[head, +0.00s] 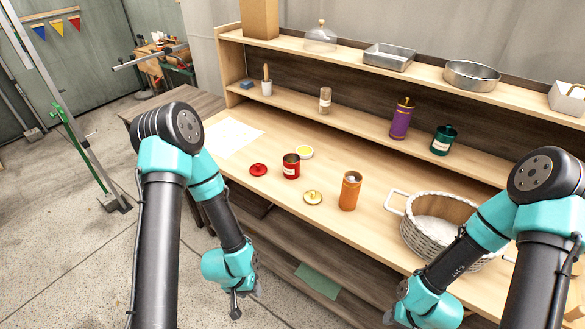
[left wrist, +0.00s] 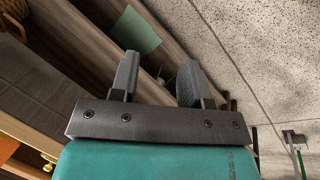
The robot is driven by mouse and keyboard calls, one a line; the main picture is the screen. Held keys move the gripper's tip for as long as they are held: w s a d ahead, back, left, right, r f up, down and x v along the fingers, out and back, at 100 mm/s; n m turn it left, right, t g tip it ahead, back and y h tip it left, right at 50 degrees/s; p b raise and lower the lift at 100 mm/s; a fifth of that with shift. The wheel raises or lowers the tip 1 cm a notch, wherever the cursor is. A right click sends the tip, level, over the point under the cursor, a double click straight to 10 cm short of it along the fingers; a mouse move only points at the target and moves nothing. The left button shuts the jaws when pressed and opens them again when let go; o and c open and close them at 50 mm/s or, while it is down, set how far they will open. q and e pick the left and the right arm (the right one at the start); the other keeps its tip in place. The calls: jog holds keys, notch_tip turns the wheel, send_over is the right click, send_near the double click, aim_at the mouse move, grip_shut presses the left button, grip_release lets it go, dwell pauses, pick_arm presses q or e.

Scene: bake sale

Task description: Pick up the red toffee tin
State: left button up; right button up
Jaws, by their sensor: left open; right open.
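The red toffee tin (head: 291,167) stands upright and open-topped on the wooden counter in the head view. A red lid (head: 258,170) lies on the counter just to its left. My left gripper (head: 236,312) hangs low in front of the counter, below and left of the tin, apart from it. In the left wrist view its two fingers (left wrist: 155,80) are spread with nothing between them. My right gripper (head: 390,316) is at the bottom edge of the head view, in front of the counter and far from the tin; its fingers are barely visible.
Close to the tin are a yellow-filled dish (head: 305,152), a gold-knobbed lid (head: 313,198) and an orange canister (head: 349,191). A white basket (head: 425,240) stands to the right. A purple canister (head: 401,120) and green tin (head: 443,140) stand behind. White paper (head: 232,137) lies at left.

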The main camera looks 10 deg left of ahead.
pick_arm(q)
jog(key=o, duration=1)
jog(key=shift+w, duration=0.1)
